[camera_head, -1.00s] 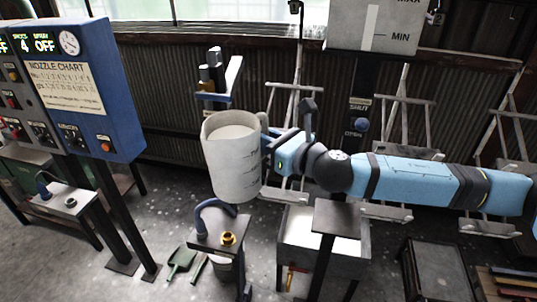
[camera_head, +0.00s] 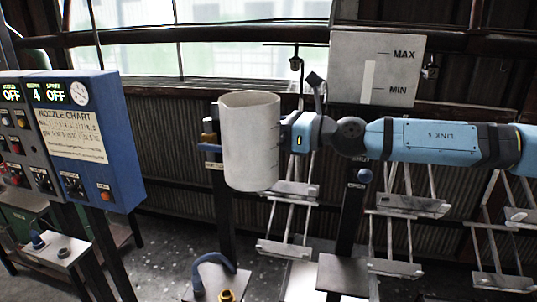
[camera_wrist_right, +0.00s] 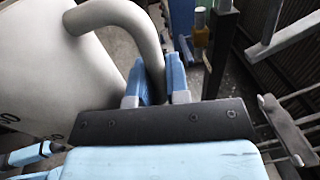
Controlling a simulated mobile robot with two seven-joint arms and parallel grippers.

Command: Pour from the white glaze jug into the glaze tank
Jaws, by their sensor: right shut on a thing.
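The white glaze jug (camera_head: 251,145) is held up in the middle of the head view, roughly upright with a slight lean. My right gripper (camera_wrist_right: 158,85) is shut on the jug's handle, which passes between the blue fingers in the right wrist view. The jug's body (camera_wrist_right: 45,75) fills the left of that view. The jug's contents do not show from this angle. The glaze tank (camera_head: 378,68), a pale box with MAX and MIN marks and a level strip, stands at the upper right, apart from the jug. My left gripper is not in view.
A blue control panel (camera_head: 95,135) with a nozzle chart stands at the left. Hanger racks (camera_head: 405,205) hang behind and below my right arm. A dark post with a valve handle (camera_head: 364,176) stands below the tank. A stand with a blue hose (camera_head: 213,262) is below the jug.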

